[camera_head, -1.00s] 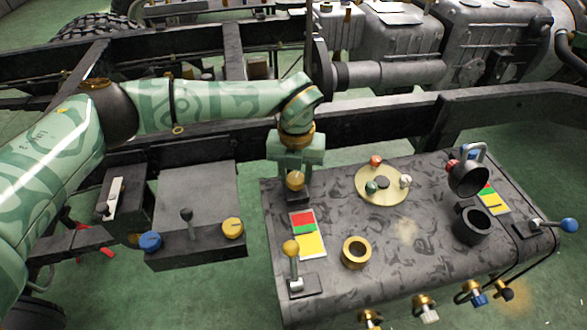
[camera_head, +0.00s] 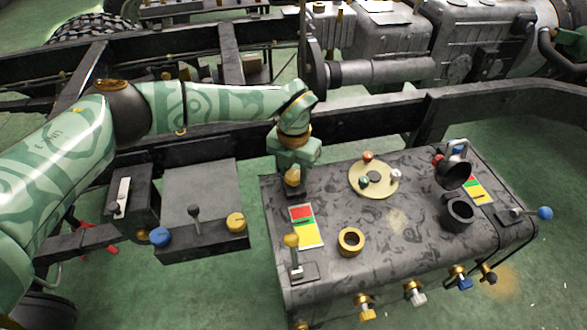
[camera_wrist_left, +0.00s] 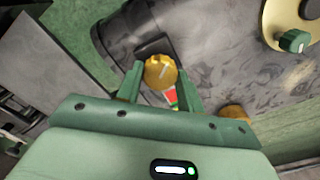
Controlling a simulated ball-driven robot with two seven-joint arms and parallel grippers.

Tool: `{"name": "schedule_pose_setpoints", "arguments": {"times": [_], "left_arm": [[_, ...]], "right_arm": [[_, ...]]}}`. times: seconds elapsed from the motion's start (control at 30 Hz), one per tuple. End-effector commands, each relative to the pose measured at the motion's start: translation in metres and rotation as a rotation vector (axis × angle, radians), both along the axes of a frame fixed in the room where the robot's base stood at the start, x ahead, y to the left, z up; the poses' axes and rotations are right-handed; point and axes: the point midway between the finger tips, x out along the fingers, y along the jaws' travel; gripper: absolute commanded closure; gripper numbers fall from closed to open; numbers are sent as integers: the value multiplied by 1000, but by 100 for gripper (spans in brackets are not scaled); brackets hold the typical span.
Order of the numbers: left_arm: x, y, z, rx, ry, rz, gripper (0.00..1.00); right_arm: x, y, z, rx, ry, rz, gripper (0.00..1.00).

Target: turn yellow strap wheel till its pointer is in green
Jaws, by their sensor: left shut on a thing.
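The yellow strap wheel (camera_head: 292,177) is a small round knob at the far left corner of the dark tank. My left gripper (camera_head: 293,174) reaches down over it and is shut on it. In the left wrist view the wheel (camera_wrist_left: 158,72) sits between the two green fingers (camera_wrist_left: 160,80). A pale line on its face slants to the upper right. A scale plate (camera_head: 306,226) with red, green and yellow fields lies on the tank nearby; its red part shows between the fingers in the wrist view. I cannot tell where the wheel's pointer stands. My right gripper is out of view.
A yellow-knobbed lever (camera_head: 292,243) and a brass filler ring (camera_head: 351,241) stand on the tank near the wheel. A round plate with coloured knobs (camera_head: 374,180) lies to the right. A control box (camera_head: 203,241) stands left of the tank. A frame rail (camera_head: 370,132) runs behind.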

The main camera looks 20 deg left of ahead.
Motion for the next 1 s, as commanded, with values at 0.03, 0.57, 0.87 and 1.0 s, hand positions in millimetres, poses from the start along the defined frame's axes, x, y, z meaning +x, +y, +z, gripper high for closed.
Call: {"name": "schedule_pose_setpoints", "arguments": {"times": [0.03, 0.57, 0.87, 1.0], "left_arm": [[0, 0, 0, 1, -1, 0, 86], [0, 0, 3, 1, -1, 2, 41], [1, 0, 68, 1, -10, 2, 41], [1, 0, 107, 0, -10, 2, 41]], "right_arm": [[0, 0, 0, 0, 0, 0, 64], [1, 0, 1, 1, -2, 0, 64], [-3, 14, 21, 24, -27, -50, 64], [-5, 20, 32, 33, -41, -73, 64]]}}
